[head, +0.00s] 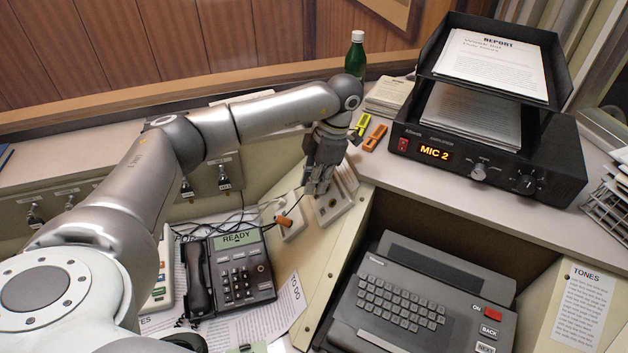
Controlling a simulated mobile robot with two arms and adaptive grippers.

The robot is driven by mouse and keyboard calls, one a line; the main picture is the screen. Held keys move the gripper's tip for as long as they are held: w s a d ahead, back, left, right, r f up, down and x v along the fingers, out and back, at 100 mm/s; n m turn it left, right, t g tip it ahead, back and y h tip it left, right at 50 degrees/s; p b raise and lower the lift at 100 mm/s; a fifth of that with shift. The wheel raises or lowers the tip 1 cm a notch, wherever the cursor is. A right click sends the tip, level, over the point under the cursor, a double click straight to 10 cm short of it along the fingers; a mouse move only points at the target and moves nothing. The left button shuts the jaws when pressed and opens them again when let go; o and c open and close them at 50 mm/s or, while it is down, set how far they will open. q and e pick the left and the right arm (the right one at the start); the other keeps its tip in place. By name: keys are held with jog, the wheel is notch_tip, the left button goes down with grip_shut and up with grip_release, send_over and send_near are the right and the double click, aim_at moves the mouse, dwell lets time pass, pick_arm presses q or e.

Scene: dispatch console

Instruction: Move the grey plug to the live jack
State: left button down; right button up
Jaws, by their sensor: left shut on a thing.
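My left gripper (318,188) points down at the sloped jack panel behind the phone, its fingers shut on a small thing. The fingers mostly hide it; a thin dark cable leading up to them suggests the grey plug. A pale jack plate (343,207) with a dark round socket lies just right of and below the fingertips. A second pale plate (292,230) is to their left, with an orange-brown plug (284,221) at it. I cannot tell whether the held thing touches a socket, or which jack is live. My right gripper is not in view.
A desk phone (243,268) reading READY and loose dark cables lie left of the plates. A grey keyboard machine (415,300) sits in the right recess. A black MIC 2 unit (480,165) with paper trays, orange and yellow clips (375,137) and a green bottle (355,57) stand behind.

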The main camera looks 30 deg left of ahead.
pick_arm(q)
jog(key=shift+f, duration=0.1)
jog(key=c, duration=1.3)
grip_release()
jog(key=shift+w+d, duration=0.1)
jog(key=shift+c, duration=0.2)
jog(key=shift+o, duration=0.3)
jog(key=o, duration=0.4)
jog(key=s+a+r+p, duration=0.2)
jog(key=r+p, duration=0.1)
jog(key=s+a+r+p, duration=0.1)
jog(key=r, duration=0.1)
jog(key=shift+s+a+r, duration=0.1)
jog(key=shift+s, duration=0.25)
